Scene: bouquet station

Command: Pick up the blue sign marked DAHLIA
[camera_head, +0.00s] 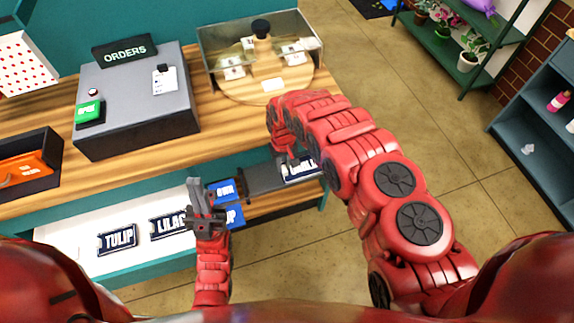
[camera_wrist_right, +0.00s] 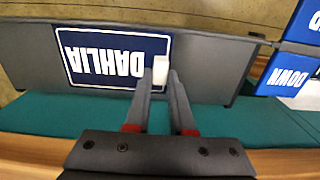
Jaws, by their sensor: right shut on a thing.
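The blue DAHLIA sign (camera_wrist_right: 108,58) has a white border and white letters, and appears upside down in the right wrist view. A small white tab stands out at its edge. My right gripper (camera_wrist_right: 161,88) is shut on that tab, with one finger on each side. In the head view the sign (camera_head: 300,171) is partly hidden by my right arm, and it lies at a dark grey holder. My left gripper (camera_head: 203,192) is in front of the white shelf, near the LILAC sign; its finger gap is unclear.
TULIP (camera_head: 117,239) and LILAC (camera_head: 168,226) signs lie on the white shelf. Blue signs, one reading DOWN (camera_wrist_right: 290,76), sit beside the grey holder (camera_wrist_right: 205,62). The wooden counter (camera_head: 190,150) above carries the ORDERS box (camera_head: 135,98) and a clear case (camera_head: 262,55).

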